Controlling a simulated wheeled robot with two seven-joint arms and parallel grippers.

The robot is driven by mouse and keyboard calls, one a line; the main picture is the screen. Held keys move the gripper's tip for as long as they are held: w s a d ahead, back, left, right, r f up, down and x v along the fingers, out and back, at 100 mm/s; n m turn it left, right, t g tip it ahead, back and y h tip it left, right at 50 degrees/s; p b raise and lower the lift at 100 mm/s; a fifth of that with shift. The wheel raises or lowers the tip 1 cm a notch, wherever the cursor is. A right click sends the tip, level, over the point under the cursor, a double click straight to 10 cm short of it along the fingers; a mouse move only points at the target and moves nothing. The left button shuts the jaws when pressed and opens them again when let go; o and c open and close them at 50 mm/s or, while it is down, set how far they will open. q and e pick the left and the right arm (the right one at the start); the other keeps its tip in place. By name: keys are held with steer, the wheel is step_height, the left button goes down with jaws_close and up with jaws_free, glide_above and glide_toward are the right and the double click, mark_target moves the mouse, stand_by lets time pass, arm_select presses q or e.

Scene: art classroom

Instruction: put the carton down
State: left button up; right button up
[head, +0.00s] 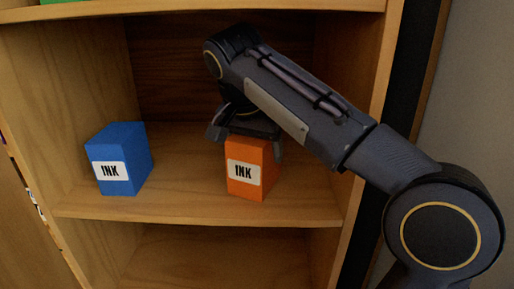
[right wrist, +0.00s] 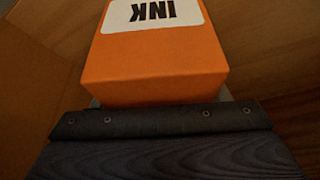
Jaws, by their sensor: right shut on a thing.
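An orange ink carton (head: 252,172) with a white INK label is upright at the right part of the middle shelf. Its base appears to be at the shelf board, near the front edge; I cannot tell for sure if it touches. My right gripper (head: 247,137) reaches down from above and is shut on the top of the carton. In the right wrist view the carton (right wrist: 155,68) extends out from between the jaws, its label upside down in the picture. My left gripper is not in view.
A blue ink carton (head: 119,160) stands on the same shelf (head: 190,205) to the left, with a clear gap between the two. The shelf's right side wall (head: 352,190) is right of the orange carton. Another board is above, and an open compartment is below.

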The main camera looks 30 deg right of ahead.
steer(key=o, duration=1.3)
steer(key=shift+f, duration=0.1)
steer(key=shift+o, duration=0.2)
steer(key=shift+r, duration=0.25)
steer(key=shift+s+a+r+p, duration=0.1)
steer(key=shift+a+r+p, duration=0.05)
steer(key=shift+r+p, duration=0.5)
steer(key=s+a, duration=0.2)
steer(key=a, duration=0.1)
steer(key=s+a+p, duration=0.1)
steer(key=s+a, duration=0.1)
steer(key=a, duration=0.1)
steer(key=s+a+p, duration=0.1)
steer(key=s+a, duration=0.1)
steer(key=a, duration=0.1)
steer(key=shift+s+f, duration=0.15)
steer(key=shift+s, duration=0.15)
steer(key=shift+s+a, duration=0.3)
steer(key=shift+a, duration=0.1)
